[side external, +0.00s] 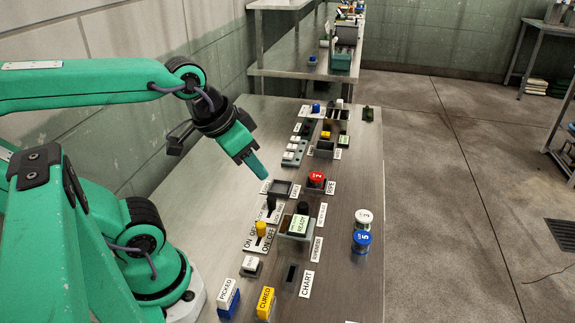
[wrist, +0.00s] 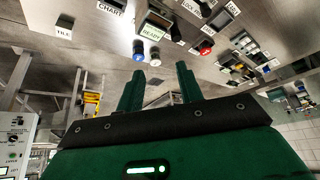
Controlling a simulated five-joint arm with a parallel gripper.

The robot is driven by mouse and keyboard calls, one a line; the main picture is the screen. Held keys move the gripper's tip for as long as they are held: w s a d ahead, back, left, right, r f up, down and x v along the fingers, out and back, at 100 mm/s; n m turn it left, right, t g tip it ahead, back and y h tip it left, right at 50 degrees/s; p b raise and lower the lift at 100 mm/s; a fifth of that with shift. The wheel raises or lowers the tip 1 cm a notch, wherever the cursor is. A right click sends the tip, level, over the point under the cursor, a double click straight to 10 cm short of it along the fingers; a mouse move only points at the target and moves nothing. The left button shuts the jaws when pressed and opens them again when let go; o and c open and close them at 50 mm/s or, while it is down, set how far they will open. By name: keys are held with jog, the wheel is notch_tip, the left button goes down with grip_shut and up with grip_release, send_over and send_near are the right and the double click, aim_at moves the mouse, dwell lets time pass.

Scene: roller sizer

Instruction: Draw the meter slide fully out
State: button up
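My gripper (side external: 262,174) hangs above the steel bench near a shallow dark tray (side external: 282,188) in the side view. In the wrist view its two fingers (wrist: 160,84) stand apart with nothing between them. I cannot tell for sure which fitting is the meter slide, as no readable label names it. A grey box with a green READY face (side external: 299,226) and a black knob (side external: 303,207) stands nearer the camera than the gripper. The READY face also shows in the wrist view (wrist: 152,32). The gripper touches none of these fittings.
A red numbered cap (side external: 316,178), a yellow-handled lever (side external: 260,230) and a black lever (side external: 271,203) stand close by. White (side external: 363,216) and blue (side external: 361,240) numbered pieces stand at the bench's right edge. Several small fittings line the far part. The bench's left side is clear.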

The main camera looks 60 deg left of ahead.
jog(key=o, duration=0.3)
jog(key=g, duration=0.5)
send_over(303, 205)
jog(key=f, duration=1.3)
jog(key=shift+s+d, duration=0.1)
jog(key=shift+s, duration=0.15)
jog(key=shift+w+f+g, duration=0.25)
jog(key=shift+f+g, duration=0.05)
jog(key=shift+f, duration=0.2)
jog(key=shift+f, duration=0.15)
jog(key=shift+f, duration=3.75)
jog(key=shift+c, duration=0.4)
